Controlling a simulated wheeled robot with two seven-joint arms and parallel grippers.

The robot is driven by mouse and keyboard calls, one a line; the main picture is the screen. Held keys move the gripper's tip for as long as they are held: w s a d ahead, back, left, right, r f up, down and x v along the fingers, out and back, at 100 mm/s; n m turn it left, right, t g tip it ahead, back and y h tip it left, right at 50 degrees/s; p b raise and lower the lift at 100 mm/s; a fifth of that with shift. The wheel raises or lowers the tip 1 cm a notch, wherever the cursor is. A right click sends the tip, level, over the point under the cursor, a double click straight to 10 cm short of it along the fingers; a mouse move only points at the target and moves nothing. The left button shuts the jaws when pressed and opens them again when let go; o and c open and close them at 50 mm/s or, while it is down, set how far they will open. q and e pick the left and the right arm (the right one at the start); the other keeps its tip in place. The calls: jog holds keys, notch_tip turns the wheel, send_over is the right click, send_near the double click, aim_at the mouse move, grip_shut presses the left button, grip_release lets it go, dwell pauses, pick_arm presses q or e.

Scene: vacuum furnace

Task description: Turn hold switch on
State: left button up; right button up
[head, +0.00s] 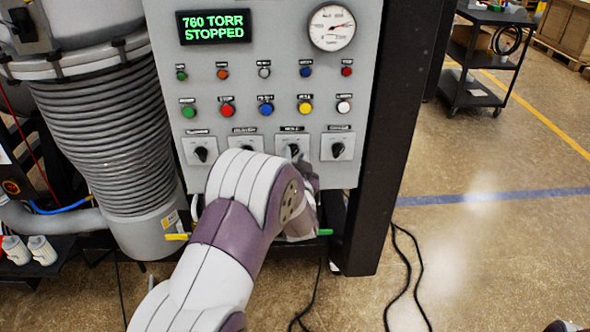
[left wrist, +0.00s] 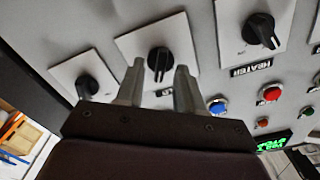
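The hold switch (head: 293,149) is a black rotary knob on a white square plate, third from the left in the bottom row of the grey panel. My left arm partly covers it in the head view. It also shows in the left wrist view (left wrist: 158,60), where the picture is roughly upside down. My left gripper (left wrist: 159,76) is open, its two grey fingers spread one on each side of the knob in that picture. I cannot tell whether the fingers touch the knob.
Similar knobs flank it: the rightmost switch (head: 338,148) and the heater switch (left wrist: 262,30). Coloured buttons (head: 305,107), a gauge (head: 332,27) and a display (head: 215,27) reading "760 TORR STOPPED" sit above. A dark post (head: 390,150) stands right of the panel, with open floor beyond.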

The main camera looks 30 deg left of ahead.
pick_arm(q)
jog(key=b+v, duration=0.1)
jog(key=v, duration=1.1)
jog(key=shift+s, duration=0.1)
